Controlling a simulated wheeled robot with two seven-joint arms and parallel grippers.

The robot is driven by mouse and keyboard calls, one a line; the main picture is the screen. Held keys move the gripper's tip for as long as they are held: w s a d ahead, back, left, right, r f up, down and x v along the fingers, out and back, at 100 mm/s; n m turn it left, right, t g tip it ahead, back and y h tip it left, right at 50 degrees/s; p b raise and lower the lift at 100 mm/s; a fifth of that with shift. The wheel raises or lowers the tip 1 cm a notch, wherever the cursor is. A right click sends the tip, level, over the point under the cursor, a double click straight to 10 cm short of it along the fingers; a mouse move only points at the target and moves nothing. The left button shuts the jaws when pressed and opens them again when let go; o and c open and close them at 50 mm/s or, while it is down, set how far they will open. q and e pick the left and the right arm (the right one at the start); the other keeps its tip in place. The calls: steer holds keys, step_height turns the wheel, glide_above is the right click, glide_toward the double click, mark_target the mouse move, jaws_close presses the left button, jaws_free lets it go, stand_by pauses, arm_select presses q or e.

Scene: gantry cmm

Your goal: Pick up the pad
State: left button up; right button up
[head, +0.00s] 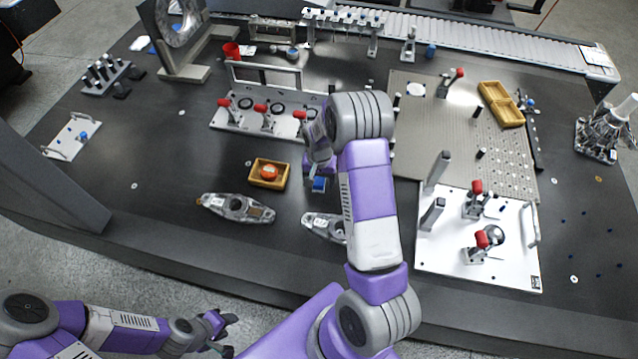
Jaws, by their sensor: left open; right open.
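I cannot tell for certain which thing is the pad. A small blue block (319,184) lies on the dark table near the middle, just below my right gripper (318,172). My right gripper points down over it, open, and its fingers are partly hidden by my own wrist; I cannot tell whether they touch the block. A red-orange round piece (269,172) sits in a small yellow tray (256,181) to the left of it. My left gripper (226,334) is open and empty, low in front of the table's front edge.
Two grey metal castings (236,208) lie in front of the tray and block; my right arm partly hides one. A white fixture with red-handled clamps (262,122) stands behind. A white plate with clamps (450,255) and a perforated board (430,125) are right.

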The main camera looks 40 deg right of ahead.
mark_target(319, 179)
steer(key=c, duration=1.1)
step_height(319, 179, up, 10)
steer(key=p, duration=0.2)
steer(key=shift+p, duration=0.3)
steer(key=shift+c, duration=0.2)
